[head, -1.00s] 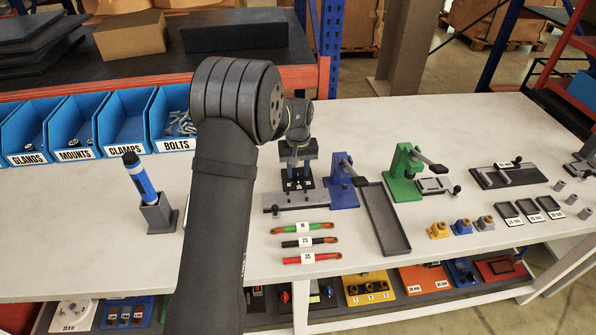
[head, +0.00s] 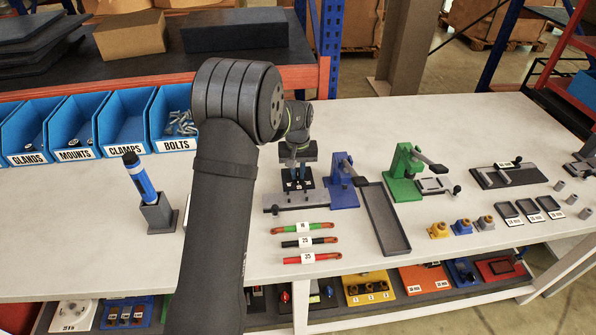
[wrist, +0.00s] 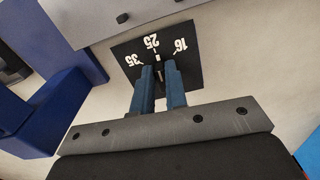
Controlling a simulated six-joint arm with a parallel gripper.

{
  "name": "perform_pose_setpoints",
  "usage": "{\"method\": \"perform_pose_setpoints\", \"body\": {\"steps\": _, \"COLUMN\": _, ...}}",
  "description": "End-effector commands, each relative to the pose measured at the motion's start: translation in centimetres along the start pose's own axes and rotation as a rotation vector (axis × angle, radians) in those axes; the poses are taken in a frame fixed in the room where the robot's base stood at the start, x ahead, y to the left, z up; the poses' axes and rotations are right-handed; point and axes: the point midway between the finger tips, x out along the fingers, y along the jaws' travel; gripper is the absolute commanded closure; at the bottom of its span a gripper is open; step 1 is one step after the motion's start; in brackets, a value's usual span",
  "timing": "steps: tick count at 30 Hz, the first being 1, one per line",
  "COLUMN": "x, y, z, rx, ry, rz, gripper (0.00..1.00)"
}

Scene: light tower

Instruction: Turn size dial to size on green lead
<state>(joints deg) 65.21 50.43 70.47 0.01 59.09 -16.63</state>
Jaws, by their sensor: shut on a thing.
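The size dial (wrist: 190,66) is a black plate marked 35, 25 and 16 in the wrist view. It also shows on the bench in the head view (head: 308,183). My gripper (wrist: 163,92) has its two blue fingers down over the plate's middle, shut on the dial's knob, which they mostly hide. A white mark at the knob points close to 25. In the head view my gripper (head: 297,180) stands upright at the dial. The green lead (head: 318,226) lies in front, its tag reading 16. Below it lie a black lead (head: 318,241) tagged 25 and a red lead (head: 325,256) tagged 35.
A grey fixture plate (head: 290,203) lies just in front of the dial. A blue press (head: 343,185) stands close on the right, with a grey tray (head: 386,222) beyond it. A green press (head: 405,175) is farther right. A blue pen-like tool (head: 140,180) stands at left.

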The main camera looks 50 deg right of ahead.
Motion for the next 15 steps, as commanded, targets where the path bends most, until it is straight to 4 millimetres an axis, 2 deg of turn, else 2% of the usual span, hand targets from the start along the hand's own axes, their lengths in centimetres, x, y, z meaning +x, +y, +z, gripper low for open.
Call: {"method": "perform_pose_setpoints", "body": {"steps": 15, "x": -0.08, "y": -0.46, "z": -0.11, "rx": 0.411, "ry": 0.0, "rz": 0.0, "gripper": 1.0}}
